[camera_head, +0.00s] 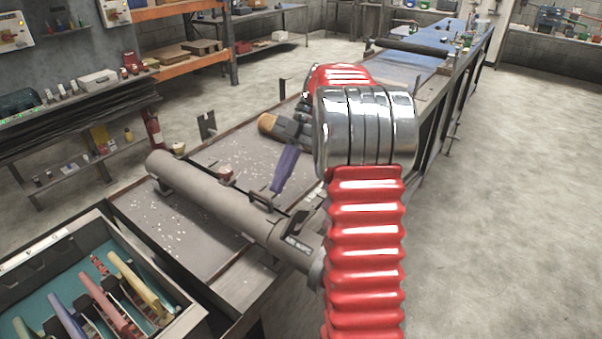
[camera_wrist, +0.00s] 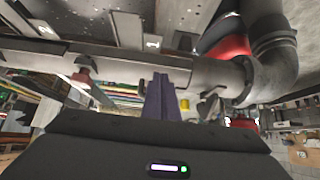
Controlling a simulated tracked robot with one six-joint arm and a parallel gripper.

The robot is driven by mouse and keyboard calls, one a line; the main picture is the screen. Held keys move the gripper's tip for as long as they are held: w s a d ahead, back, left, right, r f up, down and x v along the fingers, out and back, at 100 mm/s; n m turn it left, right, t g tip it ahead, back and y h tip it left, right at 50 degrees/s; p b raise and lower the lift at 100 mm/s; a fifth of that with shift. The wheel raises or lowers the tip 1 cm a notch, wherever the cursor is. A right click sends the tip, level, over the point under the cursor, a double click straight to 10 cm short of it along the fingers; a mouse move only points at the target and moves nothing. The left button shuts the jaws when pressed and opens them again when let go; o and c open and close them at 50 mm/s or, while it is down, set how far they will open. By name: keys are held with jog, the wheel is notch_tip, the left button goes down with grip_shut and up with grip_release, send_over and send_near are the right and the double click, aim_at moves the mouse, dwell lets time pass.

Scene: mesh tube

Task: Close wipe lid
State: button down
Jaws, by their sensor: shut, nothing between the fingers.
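My gripper (camera_head: 277,188) has purple fingers, shut and empty, pointing down just behind the tube. In the wrist view the fingers (camera_wrist: 161,80) end in front of the tube (camera_wrist: 120,62); contact cannot be told.
A red-brown knob (camera_head: 227,174) stands behind the tube. An open drawer of coloured tools (camera_head: 90,300) is at the lower left. A small plate (camera_head: 207,125) stands upright at the bench's far-left edge. The bench top (camera_head: 235,150) behind the tube holds pale scraps. The floor at right is clear.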

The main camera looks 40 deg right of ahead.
jog(key=w+d+f, duration=0.2)
jog(key=d+f, duration=0.1)
jog(key=d, duration=0.5)
jog(key=shift+w+d, duration=0.2)
jog(key=shift+d, duration=0.1)
jog(key=shift+f, duration=0.1)
